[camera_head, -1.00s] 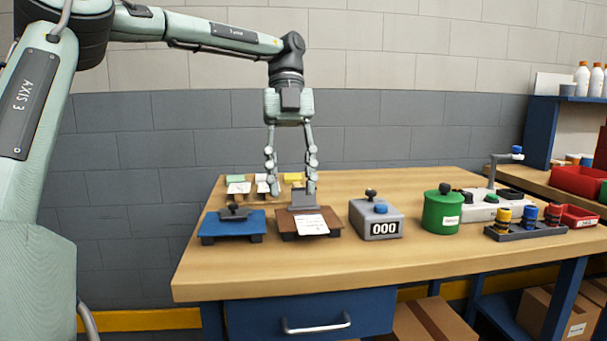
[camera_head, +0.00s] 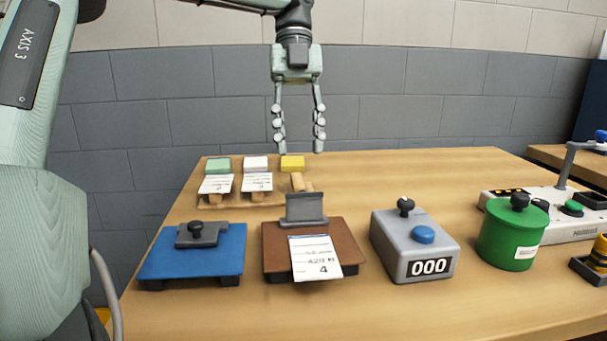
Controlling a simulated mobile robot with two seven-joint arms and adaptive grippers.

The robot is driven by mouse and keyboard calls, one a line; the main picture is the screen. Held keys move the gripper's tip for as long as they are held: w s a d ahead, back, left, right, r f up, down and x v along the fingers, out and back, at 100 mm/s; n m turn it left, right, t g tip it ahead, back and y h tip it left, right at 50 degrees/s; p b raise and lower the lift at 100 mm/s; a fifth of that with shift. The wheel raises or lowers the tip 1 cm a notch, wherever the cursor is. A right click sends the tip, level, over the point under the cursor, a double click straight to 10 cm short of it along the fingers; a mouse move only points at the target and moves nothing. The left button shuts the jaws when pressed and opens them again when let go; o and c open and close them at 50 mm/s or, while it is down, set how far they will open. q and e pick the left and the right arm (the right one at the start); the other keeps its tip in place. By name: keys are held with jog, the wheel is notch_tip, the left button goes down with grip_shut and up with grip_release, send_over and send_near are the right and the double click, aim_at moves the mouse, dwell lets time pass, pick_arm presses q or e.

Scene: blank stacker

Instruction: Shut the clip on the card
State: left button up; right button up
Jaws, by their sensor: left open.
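A white card (camera_head: 315,258) marked with a 4 lies on the brown board (camera_head: 352,254), hanging over its front edge. A grey clip (camera_head: 305,208) stands raised at the back of the brown board, behind the card. My left gripper (camera_head: 299,150) points down with its two fingers apart and nothing between them. It appears above and behind the clip, clear of it. My right gripper is not in view.
A blue board (camera_head: 215,257) with a flat, knobbed clip (camera_head: 197,234) stands to the left. A grey counter box (camera_head: 388,240) reading 000 and a green canister (camera_head: 495,240) stand to the right. A wooden rack (camera_head: 228,200) with cards is behind.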

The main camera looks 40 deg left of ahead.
aim_at(303, 205)
pick_arm(q)
jog(key=x, duration=0.7)
jog(key=shift+s+d+f, duration=0.15)
jog(key=shift+f, duration=0.1)
jog(key=shift+c, duration=0.2)
grip_shut()
